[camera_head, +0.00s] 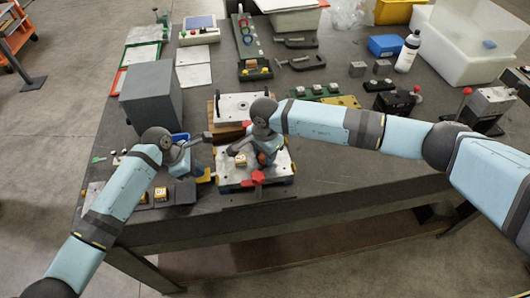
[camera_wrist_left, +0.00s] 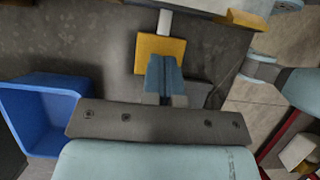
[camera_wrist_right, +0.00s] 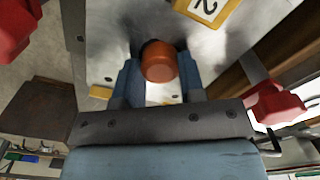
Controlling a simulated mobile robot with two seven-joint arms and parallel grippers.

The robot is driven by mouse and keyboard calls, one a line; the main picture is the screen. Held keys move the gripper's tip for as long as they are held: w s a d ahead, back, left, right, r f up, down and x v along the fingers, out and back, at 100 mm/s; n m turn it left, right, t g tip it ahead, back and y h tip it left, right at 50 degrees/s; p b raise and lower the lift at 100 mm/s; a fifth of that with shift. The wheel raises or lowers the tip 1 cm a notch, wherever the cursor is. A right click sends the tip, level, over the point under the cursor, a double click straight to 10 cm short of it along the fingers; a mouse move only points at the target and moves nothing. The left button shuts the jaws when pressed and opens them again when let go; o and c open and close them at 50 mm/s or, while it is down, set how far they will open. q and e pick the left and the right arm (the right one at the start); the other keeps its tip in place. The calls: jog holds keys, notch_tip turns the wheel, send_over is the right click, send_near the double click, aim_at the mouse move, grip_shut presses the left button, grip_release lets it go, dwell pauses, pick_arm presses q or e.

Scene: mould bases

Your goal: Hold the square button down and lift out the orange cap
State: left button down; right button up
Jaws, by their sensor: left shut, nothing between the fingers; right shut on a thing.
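The mould base (camera_head: 232,181) is a metal plate near the table's front edge. The orange cap (camera_wrist_right: 158,62) stands at the plate between the fingers of my right gripper (camera_wrist_right: 160,85), which is shut on it. The cap shows partly in the head view (camera_head: 263,158), under my right wrist. The yellow square button (camera_wrist_left: 160,47) sits on a pale rod at the base's left side; it shows in the head view too (camera_head: 206,175). My left gripper (camera_wrist_left: 163,68) is shut and empty, its tips over the button's edge. I cannot tell whether they press it.
Red knobs (camera_head: 257,177) (camera_wrist_right: 272,103) stand around the plate. A second base (camera_head: 234,104) lies behind it. A grey block (camera_head: 148,95) and a blue bin (camera_wrist_left: 35,115) are near my left arm. Tools, a bottle (camera_head: 408,52) and white bins fill the back.

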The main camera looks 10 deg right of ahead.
pick_arm(q)
jog(key=shift+f, duration=0.1)
dwell(0.4)
pick_arm(e)
jog(key=shift+r, duration=3)
